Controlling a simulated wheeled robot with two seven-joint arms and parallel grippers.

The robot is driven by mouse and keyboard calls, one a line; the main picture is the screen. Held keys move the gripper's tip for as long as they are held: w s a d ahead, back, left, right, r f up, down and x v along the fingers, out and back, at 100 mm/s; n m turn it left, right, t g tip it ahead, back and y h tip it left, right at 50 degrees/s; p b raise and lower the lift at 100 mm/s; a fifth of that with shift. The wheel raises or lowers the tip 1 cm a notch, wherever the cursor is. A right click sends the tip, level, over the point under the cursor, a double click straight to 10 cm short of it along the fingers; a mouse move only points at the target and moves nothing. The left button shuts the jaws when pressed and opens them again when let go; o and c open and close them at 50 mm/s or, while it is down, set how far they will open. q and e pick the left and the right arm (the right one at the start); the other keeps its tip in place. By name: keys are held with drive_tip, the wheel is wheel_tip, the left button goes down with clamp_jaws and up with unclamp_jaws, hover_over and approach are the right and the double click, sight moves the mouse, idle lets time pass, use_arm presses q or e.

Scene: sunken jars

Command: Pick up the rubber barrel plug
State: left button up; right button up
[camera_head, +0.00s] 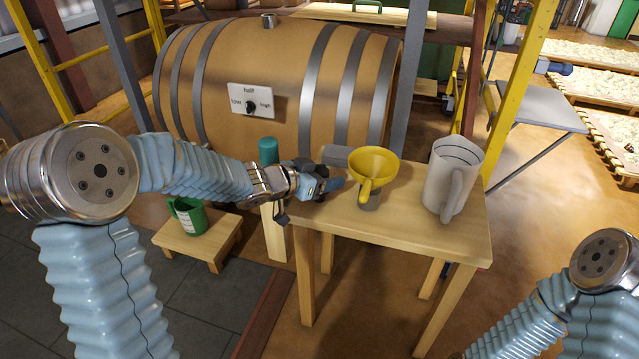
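A grey cylinder (335,155) lies at the far left edge of the small wooden table, just behind my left gripper; it may be the rubber barrel plug, but I cannot tell for sure. My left gripper (328,186) is over the table's left end, its dark fingers pointing right. Its fingers are small and partly hidden, so I cannot tell whether it is open or holds anything. My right gripper is out of view; only my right arm shows at lower right.
On the table (410,232) a yellow funnel (374,163) sits on a grey holder, and a white jug (452,178) stands to its right. A teal cylinder (268,150) stands left of the table. Yellow posts flank the barrel.

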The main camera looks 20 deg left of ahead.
use_arm(q)
drive_tip(key=c, duration=0.8)
drive_tip(key=shift+r, duration=0.1)
